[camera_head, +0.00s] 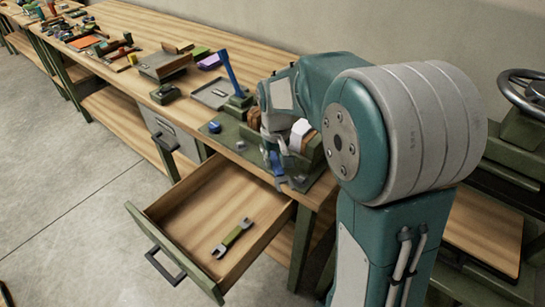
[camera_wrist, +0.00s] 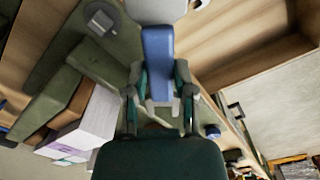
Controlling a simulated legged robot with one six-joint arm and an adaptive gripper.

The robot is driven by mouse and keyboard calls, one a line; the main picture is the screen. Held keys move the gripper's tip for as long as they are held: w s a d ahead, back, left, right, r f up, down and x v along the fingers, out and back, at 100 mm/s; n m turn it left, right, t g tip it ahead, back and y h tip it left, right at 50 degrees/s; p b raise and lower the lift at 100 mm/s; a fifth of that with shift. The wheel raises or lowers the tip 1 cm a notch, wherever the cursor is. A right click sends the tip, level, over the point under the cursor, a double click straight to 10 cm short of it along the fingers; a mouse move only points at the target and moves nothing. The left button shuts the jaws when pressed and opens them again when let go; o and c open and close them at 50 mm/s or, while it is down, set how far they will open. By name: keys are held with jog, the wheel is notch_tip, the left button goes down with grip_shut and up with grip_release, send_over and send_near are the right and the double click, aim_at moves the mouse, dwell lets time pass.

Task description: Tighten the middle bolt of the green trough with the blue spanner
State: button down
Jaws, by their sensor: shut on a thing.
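My gripper (camera_head: 276,152) is shut on the blue spanner (camera_head: 278,168) at the front edge of the workbench. In the wrist view the blue spanner (camera_wrist: 158,60) lies between the fingers (camera_wrist: 160,95), its pale head cut off by the top edge. The green trough (camera_head: 314,153) stands just behind my gripper with brown and white blocks in it. Its wall also shows at left in the wrist view (camera_wrist: 48,97). A round grey bolt-like part (camera_wrist: 100,19) lies left of the spanner's head, apart from it. I cannot tell which bolt it is; the middle bolt is not clearly visible.
An open drawer (camera_head: 190,212) sticks out below, holding a green spanner (camera_head: 232,238). A blue upright lever (camera_head: 232,72), a grey tray (camera_head: 213,94) and a blue knob (camera_head: 214,127) stand on the bench left of my gripper. A handwheel (camera_head: 526,90) is at right.

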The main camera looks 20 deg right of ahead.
jog(key=shift+d+f, duration=0.35)
jog(key=shift+d, duration=0.15)
jog(key=shift+f, duration=0.2)
jog(key=shift+a+f, duration=0.55)
jog(key=shift+f, duration=0.2)
jog(key=shift+d+f, duration=0.35)
jog(key=shift+f, duration=0.35)
jog(key=w+a+f+m, duration=0.1)
jog(key=a+m, duration=0.4)
jog(key=m, duration=0.5)
jog(key=shift+w+a, duration=0.4)
jog(key=shift+w, duration=0.4)
jog(key=shift+f, duration=0.1)
